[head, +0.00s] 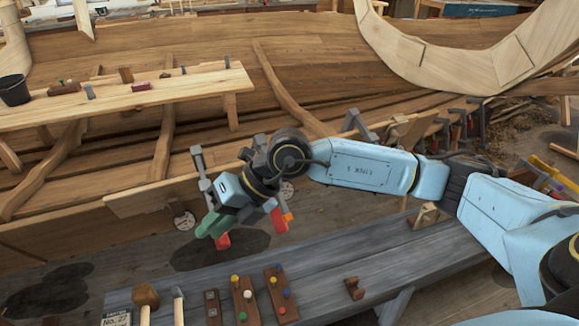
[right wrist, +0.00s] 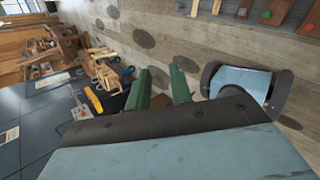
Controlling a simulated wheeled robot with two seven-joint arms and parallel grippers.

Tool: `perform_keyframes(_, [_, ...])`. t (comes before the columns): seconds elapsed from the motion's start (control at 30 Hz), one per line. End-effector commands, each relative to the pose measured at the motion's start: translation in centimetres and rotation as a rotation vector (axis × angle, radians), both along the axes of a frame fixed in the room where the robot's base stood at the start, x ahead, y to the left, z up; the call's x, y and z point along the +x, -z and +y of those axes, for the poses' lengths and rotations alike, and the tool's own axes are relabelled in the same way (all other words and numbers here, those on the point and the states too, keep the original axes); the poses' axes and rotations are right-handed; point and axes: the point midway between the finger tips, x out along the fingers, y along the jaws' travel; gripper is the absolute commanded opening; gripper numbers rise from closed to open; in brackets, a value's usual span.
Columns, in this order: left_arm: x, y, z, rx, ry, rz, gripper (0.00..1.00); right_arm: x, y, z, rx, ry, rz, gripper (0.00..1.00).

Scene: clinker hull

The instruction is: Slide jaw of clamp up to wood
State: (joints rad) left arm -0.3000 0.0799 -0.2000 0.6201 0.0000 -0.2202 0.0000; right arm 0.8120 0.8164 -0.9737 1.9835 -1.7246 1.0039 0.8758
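A grey clamp (head: 201,166) stands upright over the edge of the pale hull plank (head: 150,196). Its lower part is hidden behind my right gripper, so I cannot tell whether its jaw touches the wood. A second clamp (head: 246,154) is partly hidden behind my wrist, and another grey clamp (head: 357,124) sits further right. Red and orange handle parts (head: 279,220) show below my wrist. My right gripper (head: 212,228) has green fingers and hangs just in front of the plank. My left gripper is not in view.
A grey bench (head: 330,276) in front holds a mallet (head: 146,297), peg blocks (head: 281,291) and a small brown block (head: 354,288). Several red-handled clamps (head: 470,122) hang at the right. A plank shelf (head: 120,95) stands at the left. Round gauges (head: 184,221) sit by the plank.

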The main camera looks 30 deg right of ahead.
Motion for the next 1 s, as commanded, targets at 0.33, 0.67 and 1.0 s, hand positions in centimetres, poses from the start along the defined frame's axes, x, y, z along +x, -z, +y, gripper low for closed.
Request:
perform_keyframes(0.33, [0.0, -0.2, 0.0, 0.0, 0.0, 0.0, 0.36, 4.3, -1.7, -16.9, -0.732, 0.276, -0.111, 0.22])
perform_keyframes(0.67, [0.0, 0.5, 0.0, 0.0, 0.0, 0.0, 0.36, 5.0, -0.7, -18.4, -0.786, 0.312, -0.115, 0.22])
perform_keyframes(1.0, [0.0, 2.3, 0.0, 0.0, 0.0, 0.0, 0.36, 6.6, 3.1, -18.6, -0.784, 0.31, -0.116, 0.22])
